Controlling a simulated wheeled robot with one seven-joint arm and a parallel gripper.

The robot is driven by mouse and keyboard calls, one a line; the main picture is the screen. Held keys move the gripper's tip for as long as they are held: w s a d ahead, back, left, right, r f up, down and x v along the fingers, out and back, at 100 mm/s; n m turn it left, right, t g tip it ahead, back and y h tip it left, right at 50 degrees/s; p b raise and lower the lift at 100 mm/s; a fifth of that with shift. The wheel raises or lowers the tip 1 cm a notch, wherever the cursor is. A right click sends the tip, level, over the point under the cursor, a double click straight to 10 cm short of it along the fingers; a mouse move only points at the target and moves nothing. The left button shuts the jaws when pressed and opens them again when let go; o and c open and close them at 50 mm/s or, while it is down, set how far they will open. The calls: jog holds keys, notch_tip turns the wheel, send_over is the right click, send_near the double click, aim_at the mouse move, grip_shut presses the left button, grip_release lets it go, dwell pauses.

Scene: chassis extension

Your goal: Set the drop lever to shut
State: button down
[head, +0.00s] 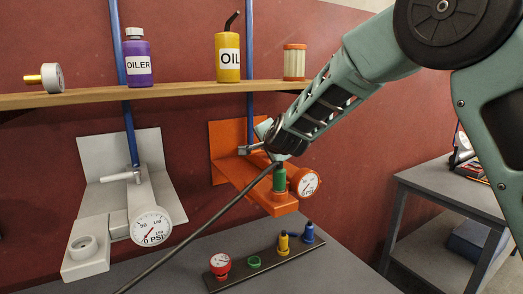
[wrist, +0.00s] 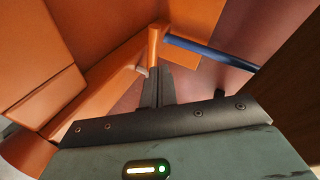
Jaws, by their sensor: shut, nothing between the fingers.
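The orange unit (head: 230,139) on the wall has a blue pipe (head: 250,104) coming down to it. A small grey fitting with a side arm (head: 250,148) sits at the pipe's foot; I cannot tell for certain that it is the drop lever, or its setting. My gripper (head: 265,132) is at this fitting in the head view, partly hidden by my arm. In the wrist view my gripper's fingers (wrist: 155,88) are together and empty, pointing at an upright orange-lit post (wrist: 154,46). The blue pipe (wrist: 205,52) runs right from there. Contact is unclear.
A similar grey unit (head: 92,236) with a gauge stands left. A shelf (head: 190,92) with bottles crosses above. A green fitting (head: 279,178) and a gauge (head: 306,183) sit on the orange unit. A dark rod (head: 190,237) slants below; a fitting rack (head: 270,262) lies on the bench.

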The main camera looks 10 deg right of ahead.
jog(key=s+a+r, duration=0.4)
jog(key=s+a, duration=0.1)
jog(key=s, duration=0.3)
jog(key=s+a+f+n+g+y, duration=0.1)
jog(key=s+a+f+n+g, duration=0.2)
jog(key=s, duration=0.5)
jog(key=s+a+f+n+g+y, duration=0.1)
jog(key=s+f+n+g+y, duration=0.15)
jog(key=s+n, duration=0.35)
jog(key=s+a+f+n+g+y, duration=0.1)
jog(key=s+a+f+n+g, duration=0.15)
jog(key=s, duration=0.65)
jog(key=s+d+f+n+g+h, duration=0.2)
jog(key=s+d+f+n, duration=0.1)
jog(key=s, duration=0.6)
jog(key=s+d+f+n+g+h, duration=0.3)
jog(key=s+d+n, duration=0.2)
jog(key=s+d, duration=0.2)
jog(key=shift+s+f, duration=0.4)
jog(key=shift+s, duration=0.85)
